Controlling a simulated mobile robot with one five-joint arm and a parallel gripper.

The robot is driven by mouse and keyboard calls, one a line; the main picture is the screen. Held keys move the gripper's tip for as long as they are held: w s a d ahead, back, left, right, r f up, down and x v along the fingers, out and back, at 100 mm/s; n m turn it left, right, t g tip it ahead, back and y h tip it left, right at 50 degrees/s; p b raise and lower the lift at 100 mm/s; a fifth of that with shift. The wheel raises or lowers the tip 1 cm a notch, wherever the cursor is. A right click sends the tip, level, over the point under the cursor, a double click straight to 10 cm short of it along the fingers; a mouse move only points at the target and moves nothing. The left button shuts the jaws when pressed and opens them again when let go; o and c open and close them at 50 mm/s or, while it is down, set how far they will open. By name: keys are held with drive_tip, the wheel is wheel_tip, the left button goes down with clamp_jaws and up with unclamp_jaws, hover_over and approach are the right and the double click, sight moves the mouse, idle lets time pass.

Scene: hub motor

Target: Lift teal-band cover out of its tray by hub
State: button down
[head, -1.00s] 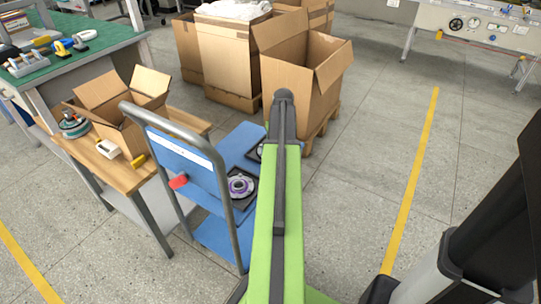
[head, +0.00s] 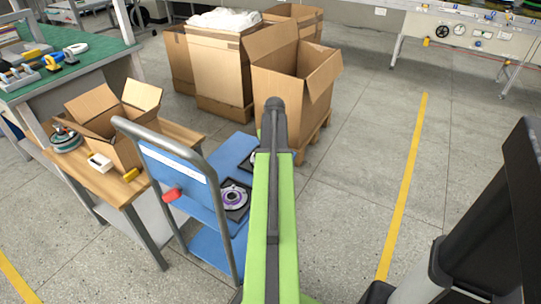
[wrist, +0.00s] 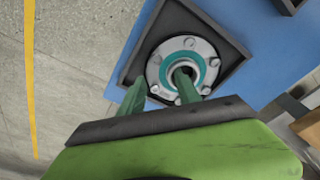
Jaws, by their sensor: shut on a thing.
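The teal-band cover (wrist: 162,62) is a grey flanged disc with bolts around its edge, a teal ring and a central hub. In the wrist view it shows within the outline of its dark square tray (wrist: 217,30); I cannot tell whether it is raised. My gripper (wrist: 160,86) is shut on the cover, with one green finger at the hub opening and the other at the rim. The fingers hide part of the near rim. In the head view my green arm hides my gripper and much of that area.
The blue cart (head: 208,244) carries a purple-ringed disc (head: 235,197) in a dark tray and has a grey handle frame. A wooden bench (head: 150,188) with an open box stands left. Large cardboard boxes (head: 290,85) stand behind.

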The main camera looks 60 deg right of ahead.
wheel_tip(320, 180, up, 4)
drive_tip(key=p, duration=0.2)
drive_tip(key=shift+f+p, duration=0.25)
drive_tip(key=shift+p, duration=0.05)
drive_tip(key=s+a+r+p, duration=0.3)
drive_tip(key=s+r+p, duration=0.3)
drive_tip(key=s, duration=0.5)
drive_tip(key=shift+a+r+p, duration=0.35)
drive_tip(key=shift+a+p, duration=0.05)
